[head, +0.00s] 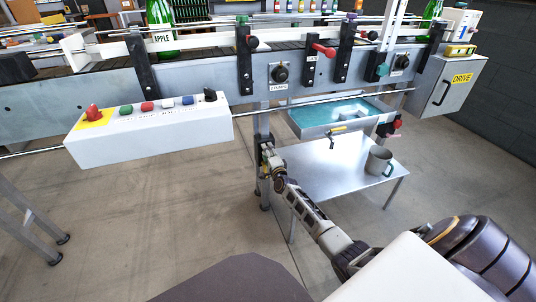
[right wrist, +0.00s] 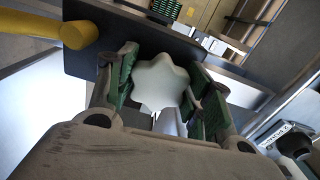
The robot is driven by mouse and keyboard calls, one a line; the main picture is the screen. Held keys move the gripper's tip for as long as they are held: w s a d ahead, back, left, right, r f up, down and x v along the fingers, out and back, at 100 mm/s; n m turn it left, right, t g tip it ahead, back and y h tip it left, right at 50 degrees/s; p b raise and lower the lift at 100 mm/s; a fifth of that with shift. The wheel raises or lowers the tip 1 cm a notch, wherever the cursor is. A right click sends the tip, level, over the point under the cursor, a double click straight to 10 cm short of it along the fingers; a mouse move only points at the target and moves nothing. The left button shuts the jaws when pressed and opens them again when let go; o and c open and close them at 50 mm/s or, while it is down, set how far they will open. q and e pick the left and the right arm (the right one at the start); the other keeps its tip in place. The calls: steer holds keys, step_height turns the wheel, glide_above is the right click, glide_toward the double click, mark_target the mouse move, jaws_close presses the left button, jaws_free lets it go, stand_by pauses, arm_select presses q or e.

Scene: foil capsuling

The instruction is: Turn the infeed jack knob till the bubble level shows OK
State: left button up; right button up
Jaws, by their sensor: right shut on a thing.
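My right gripper (head: 266,151) reaches the conveyor leg under the front rail. In the right wrist view, the right gripper (right wrist: 160,88) has its green-padded fingers on both sides of a pale, star-shaped knob (right wrist: 160,80) and is shut on it. In the head view the gripper hides most of this knob. A small yellow object that looks like the bubble level (head: 459,50) sits on top of the drive box at the right; its bubble is too small to read. My left gripper is not in view.
A white button box (head: 150,135) hangs at the front left. A metal side table (head: 325,168) with a grey mug (head: 379,161) stands right of the leg, below a teal-lined tray (head: 300,122). The grey drive box (head: 449,88) is at the right. A yellow handle (right wrist: 40,25) is near the gripper.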

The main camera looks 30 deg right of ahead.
steer(key=o, duration=0.9)
steer(key=shift+f, duration=0.1)
steer(key=shift+o, duration=0.7)
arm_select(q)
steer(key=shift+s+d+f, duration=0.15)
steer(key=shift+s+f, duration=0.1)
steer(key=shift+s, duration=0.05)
arm_select(e)
steer(key=shift+s, duration=0.2)
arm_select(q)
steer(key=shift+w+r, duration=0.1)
arm_select(e)
steer(key=v, duration=1.1)
steer(key=shift+s+a, duration=0.2)
steer(key=shift+s, duration=0.15)
